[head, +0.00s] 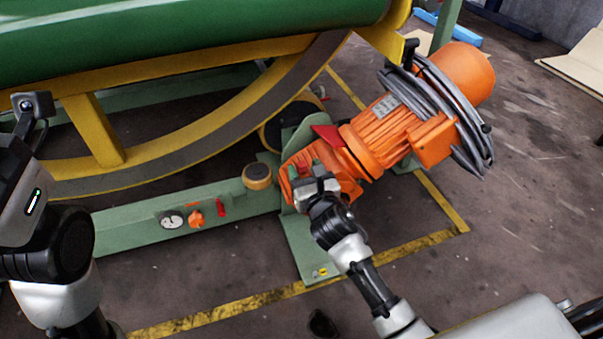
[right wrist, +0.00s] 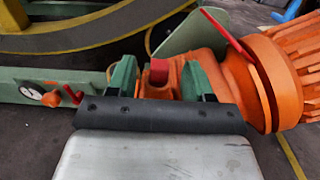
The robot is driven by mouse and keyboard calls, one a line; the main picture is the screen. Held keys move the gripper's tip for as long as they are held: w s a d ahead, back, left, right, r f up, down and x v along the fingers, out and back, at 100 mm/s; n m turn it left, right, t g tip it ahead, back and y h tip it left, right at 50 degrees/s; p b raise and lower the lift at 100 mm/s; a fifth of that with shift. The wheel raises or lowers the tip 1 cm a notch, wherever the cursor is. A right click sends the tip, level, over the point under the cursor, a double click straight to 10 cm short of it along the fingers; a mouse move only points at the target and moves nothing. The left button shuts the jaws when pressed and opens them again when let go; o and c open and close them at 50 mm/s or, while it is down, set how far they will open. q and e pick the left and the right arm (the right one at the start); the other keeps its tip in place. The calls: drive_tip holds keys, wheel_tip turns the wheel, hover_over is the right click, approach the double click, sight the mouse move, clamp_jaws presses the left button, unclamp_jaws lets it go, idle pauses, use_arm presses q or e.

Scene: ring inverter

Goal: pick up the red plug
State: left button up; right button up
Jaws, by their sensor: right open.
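The red plug (right wrist: 158,72) is a small red block on top of the orange gearbox (right wrist: 178,62). In the right wrist view it shows between the two green fingers of my right gripper (right wrist: 159,80). The fingers are apart, one on each side of the plug, with gaps visible; I see no grip on it. In the head view my right gripper (head: 311,173) is over the gearbox's near end and partly hides that spot. My left arm (head: 50,220) is at the left edge of the head view; its fingers do not show.
The orange motor (head: 400,125) carries a grey cable coil (head: 455,105). A red triangular plate (head: 327,136) stands beside the gearbox. The green base beam (head: 150,228) holds a gauge (head: 172,220), an orange knob (head: 196,218) and a red lever (head: 221,207). Open floor lies in front.

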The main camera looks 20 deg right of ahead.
drive_tip(key=shift+w+b, duration=0.35)
drive_tip(key=shift+w, duration=0.85)
drive_tip(key=c, duration=0.9)
drive_tip(key=shift+c, duration=0.2)
